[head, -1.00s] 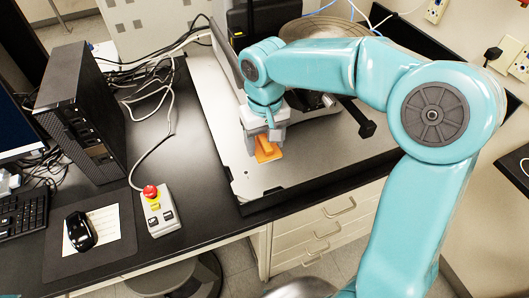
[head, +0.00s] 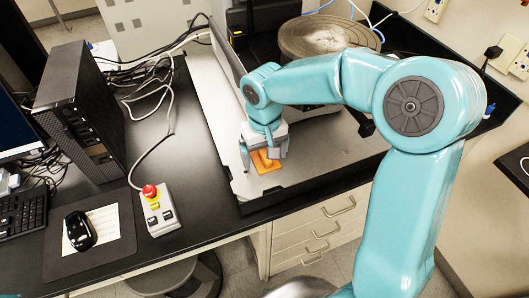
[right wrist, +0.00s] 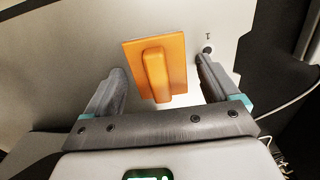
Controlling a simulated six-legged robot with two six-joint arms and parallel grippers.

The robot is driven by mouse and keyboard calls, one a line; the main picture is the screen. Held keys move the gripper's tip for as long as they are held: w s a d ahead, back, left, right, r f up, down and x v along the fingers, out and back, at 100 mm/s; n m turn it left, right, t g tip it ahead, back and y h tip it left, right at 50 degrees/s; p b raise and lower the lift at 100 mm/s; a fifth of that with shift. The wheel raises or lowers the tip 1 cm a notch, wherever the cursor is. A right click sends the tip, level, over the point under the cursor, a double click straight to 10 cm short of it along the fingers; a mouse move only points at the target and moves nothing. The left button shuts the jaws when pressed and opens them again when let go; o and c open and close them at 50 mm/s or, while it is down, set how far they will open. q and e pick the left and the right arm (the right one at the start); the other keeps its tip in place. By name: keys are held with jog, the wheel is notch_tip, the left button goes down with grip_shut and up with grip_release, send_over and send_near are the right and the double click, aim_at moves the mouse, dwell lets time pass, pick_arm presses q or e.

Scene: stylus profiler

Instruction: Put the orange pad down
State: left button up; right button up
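The orange pad (head: 266,168), a square plate with a raised grip bar, appears to lie flat on the light metal plate (head: 216,120) near its front edge. It also shows in the right wrist view (right wrist: 155,72). My right gripper (head: 263,153) is low over the pad. Its two fingers stand apart on either side of the grip bar, with clear gaps in the right wrist view (right wrist: 162,72), so it is open. Part of the pad is hidden by the fingers in the head view. My left gripper is not in view.
A round grey disc (head: 328,36) stands behind the arm. A control box with a red button (head: 157,211) sits left of the plate, on the black bench. A black computer tower (head: 82,108) and mouse (head: 80,231) are further left. Bare plate lies right of the pad.

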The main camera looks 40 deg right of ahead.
aim_at(265, 154)
jog(key=shift+s+r, duration=0.1)
jog(key=shift+s, duration=0.05)
jog(key=shift+r+p, duration=0.35)
notch_tip(265, 154, up, 12)
jog(key=shift+f, duration=0.2)
jog(key=shift+s, duration=0.1)
dwell(0.3)
